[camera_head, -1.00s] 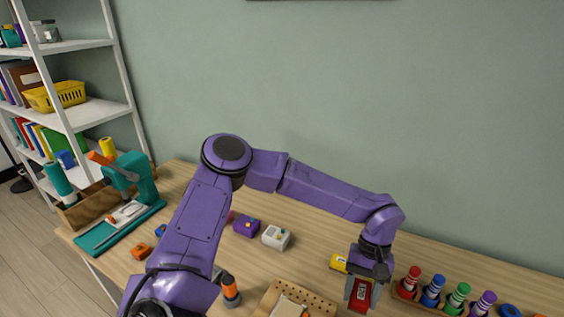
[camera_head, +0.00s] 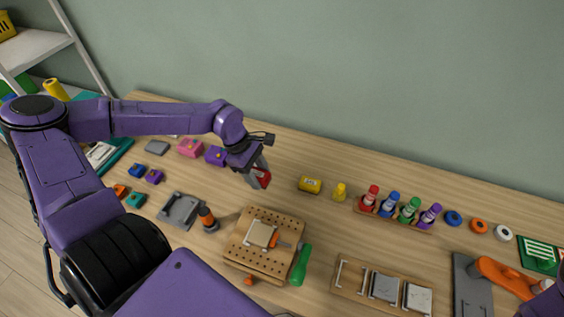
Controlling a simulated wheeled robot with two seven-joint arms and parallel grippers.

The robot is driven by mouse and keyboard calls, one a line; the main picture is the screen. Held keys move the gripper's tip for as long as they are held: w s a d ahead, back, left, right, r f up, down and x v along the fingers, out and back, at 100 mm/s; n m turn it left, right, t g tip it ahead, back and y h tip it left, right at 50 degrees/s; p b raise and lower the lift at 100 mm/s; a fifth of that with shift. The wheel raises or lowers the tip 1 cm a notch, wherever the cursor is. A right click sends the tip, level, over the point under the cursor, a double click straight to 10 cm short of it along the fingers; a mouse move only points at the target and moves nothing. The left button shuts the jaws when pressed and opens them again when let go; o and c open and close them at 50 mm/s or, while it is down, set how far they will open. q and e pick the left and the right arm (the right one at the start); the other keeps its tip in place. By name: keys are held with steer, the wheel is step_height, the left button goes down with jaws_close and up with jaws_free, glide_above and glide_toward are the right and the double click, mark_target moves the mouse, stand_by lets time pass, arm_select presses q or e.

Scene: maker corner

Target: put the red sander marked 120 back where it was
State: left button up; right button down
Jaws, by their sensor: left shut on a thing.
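The red sander (camera_head: 263,178) hangs in my left gripper (camera_head: 257,171), which is shut on it. It appears held above the wooden table, left of a yellow block (camera_head: 310,185); its 120 mark is not readable here. A purple block (camera_head: 215,156) and a pink block (camera_head: 190,147) sit on the table to the left of the gripper. The surface just behind the gripper is hidden by my arm. My right gripper is not in view.
A rack of coloured bottles (camera_head: 396,220) is to the right. Bare table lies between gripper and yellow block.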

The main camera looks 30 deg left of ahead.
mark_target(264, 185)
arm_select(q)
steer(key=shift+s+d+r+n+t, duration=0.2)
steer(key=shift+r+n+t, duration=0.15)
steer(key=shift+n, duration=0.15)
steer(key=d+n, duration=0.1)
steer(key=s+d+n+p, duration=0.1)
steer(key=s+d+n+t+p, duration=0.1)
steer(key=shift+r+y, duration=0.25)
steer(key=shift+y, duration=0.15)
steer(key=shift+d+n, duration=0.25)
steer(key=shift+n, duration=0.15)
steer(key=w+a+f+b, duration=0.1)
steer(key=w+f+b, duration=0.2)
steer(key=w+b, duration=0.1)
steer(key=w+a+f+b, duration=0.1)
steer(key=w+f+b, duration=0.2)
steer(key=w+b, duration=0.2)
steer(key=w+a+f+b, duration=0.1)
steer(key=w+f+b, duration=0.3)
steer(key=shift+w+a+f, duration=0.1)
steer(key=shift+w+a, duration=0.1)
steer(key=shift+a, duration=0.05)
step_height(264, 185, down, 2)
steer(key=shift+f, duration=0.6)
steer(key=o, duration=1)
